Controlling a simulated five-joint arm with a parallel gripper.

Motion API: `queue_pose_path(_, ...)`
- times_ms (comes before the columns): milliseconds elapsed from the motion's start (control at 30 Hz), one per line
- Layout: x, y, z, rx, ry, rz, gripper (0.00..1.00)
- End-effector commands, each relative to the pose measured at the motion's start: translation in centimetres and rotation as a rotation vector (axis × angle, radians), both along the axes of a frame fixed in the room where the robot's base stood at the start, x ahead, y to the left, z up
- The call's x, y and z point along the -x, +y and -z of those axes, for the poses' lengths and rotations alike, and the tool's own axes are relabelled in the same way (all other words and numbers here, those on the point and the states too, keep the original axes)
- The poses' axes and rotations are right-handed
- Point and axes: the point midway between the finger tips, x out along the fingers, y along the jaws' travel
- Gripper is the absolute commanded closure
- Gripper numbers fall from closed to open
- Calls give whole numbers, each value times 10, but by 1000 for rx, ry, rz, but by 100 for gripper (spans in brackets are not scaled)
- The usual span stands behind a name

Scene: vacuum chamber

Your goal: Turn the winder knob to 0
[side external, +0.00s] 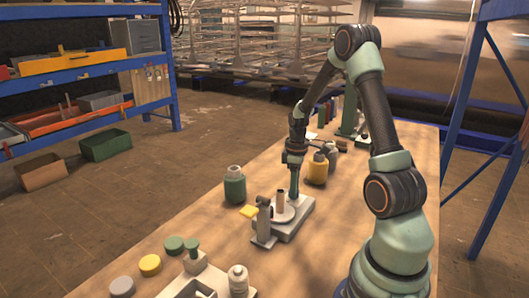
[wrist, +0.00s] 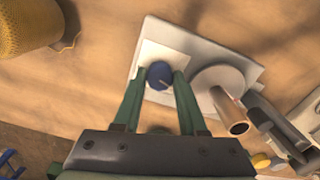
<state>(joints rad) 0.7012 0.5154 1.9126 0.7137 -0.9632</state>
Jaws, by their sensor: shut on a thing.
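The winder (side external: 292,228) is a pale grey base with a round disc, standing on the wooden table in the side view. In the wrist view, its base (wrist: 240,77) carries a pale disc (wrist: 215,85) and an upright copper-coloured cylinder (wrist: 230,112). The blue winder knob (wrist: 158,74) sits on a white plate at one end of the base. A light mark on the knob points to the lower right in the wrist view. My gripper (side external: 294,196) reaches down from above, its green fingers on either side of the knob and shut on it. Numbers are not readable.
In front are round lids (side external: 150,264) and a pale bottle (side external: 238,280). The table's left side has bare room.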

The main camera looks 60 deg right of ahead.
Motion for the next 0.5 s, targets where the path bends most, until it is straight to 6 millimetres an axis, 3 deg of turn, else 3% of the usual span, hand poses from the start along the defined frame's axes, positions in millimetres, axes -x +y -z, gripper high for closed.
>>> queue_pose_path(467,0,0,-1,0,0,-18,100)
queue_pose_path(500,0,0,-1,0,0,-18,55)
